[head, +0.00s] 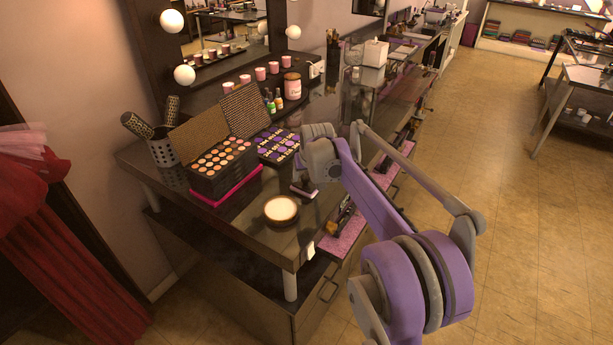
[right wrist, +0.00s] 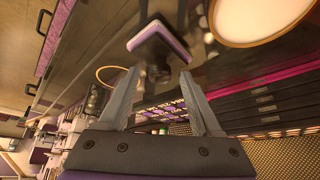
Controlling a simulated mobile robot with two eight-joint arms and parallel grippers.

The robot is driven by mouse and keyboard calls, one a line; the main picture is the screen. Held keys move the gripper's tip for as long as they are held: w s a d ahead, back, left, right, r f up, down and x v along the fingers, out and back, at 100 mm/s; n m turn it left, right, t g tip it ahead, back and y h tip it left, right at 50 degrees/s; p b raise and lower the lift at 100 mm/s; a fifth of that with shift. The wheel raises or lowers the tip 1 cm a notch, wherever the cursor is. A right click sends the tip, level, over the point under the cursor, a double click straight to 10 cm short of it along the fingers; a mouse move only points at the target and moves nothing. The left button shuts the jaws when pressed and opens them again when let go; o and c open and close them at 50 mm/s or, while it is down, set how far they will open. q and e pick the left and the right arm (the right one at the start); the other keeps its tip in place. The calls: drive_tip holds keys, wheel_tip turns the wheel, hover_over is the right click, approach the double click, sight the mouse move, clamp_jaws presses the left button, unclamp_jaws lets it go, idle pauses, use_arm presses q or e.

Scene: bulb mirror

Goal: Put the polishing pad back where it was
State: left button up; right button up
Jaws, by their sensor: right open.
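The polishing pad, a small block with a dark top and pale and purple edge layers, lies on the glossy dark counter (head: 245,234) in the head view (head: 304,191). In the right wrist view the polishing pad (right wrist: 158,42) is just beyond the fingertips. My right gripper (right wrist: 161,77) is open, with nothing between its fingers and the pad apart from them. In the head view my right gripper (head: 308,170) is over the counter close behind the pad, its fingers mostly hidden by its own wrist. My left gripper is not in view.
A round pale-topped jar (head: 281,208) stands near the pad, towards the front edge. A black makeup case (head: 222,170) and an open purple palette (head: 279,145) are close by on the left. A pink drawer mat (head: 338,238) shows below the counter edge.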

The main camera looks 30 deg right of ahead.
drive_tip(key=v, duration=1.1)
drive_tip(key=shift+r, duration=0.2)
drive_tip(key=s+a+f+n, duration=0.1)
drive_tip(key=s+a+f, duration=0.4)
drive_tip(key=s, duration=0.5)
drive_tip(key=s+a+f+n+y, duration=0.1)
drive_tip(key=s+a+f, duration=0.5)
drive_tip(key=s, duration=0.4)
drive_tip(key=s+a+f+n, duration=0.1)
drive_tip(key=s+a+f, duration=0.5)
drive_tip(key=s, duration=0.4)
drive_tip(key=shift+s+n+y, duration=0.25)
drive_tip(key=shift+n+y, duration=0.05)
